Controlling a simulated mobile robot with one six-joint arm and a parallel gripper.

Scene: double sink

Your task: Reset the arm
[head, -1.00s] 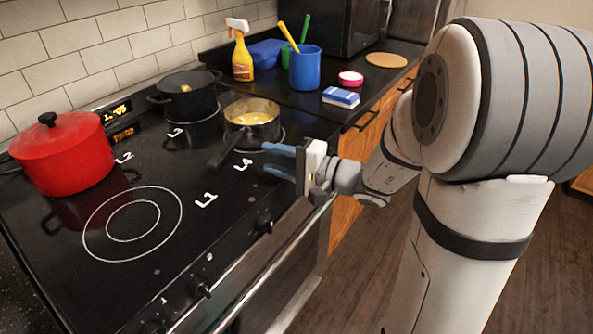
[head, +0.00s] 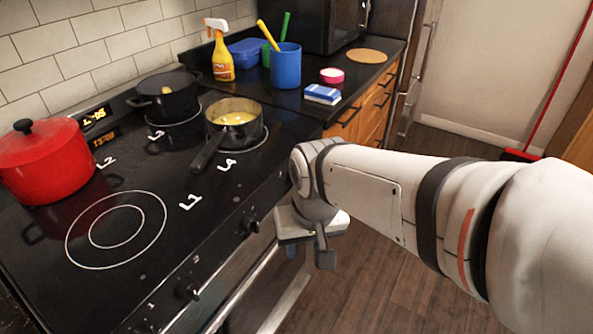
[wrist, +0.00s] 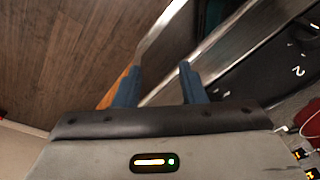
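My gripper shows in the wrist view (wrist: 160,68) with its two blue fingers spread apart and nothing between them. In the head view it hangs below my wrist, in front of the stove's front edge, and its fingers are mostly hidden. My arm reaches in from the right with the forearm roughly level. The gripper is apart from the saucepan (head: 235,121) and the other cookware. In the wrist view, wooden floor and the stove's front edge lie beyond the fingers.
A red pot (head: 45,165) and a black pot (head: 168,103) stand on the black stove (head: 150,190). A spray bottle (head: 221,58), blue cup (head: 286,66), sponge (head: 322,94) and pink-and-white round item (head: 332,75) stand on the counter. The floor (head: 400,290) is open.

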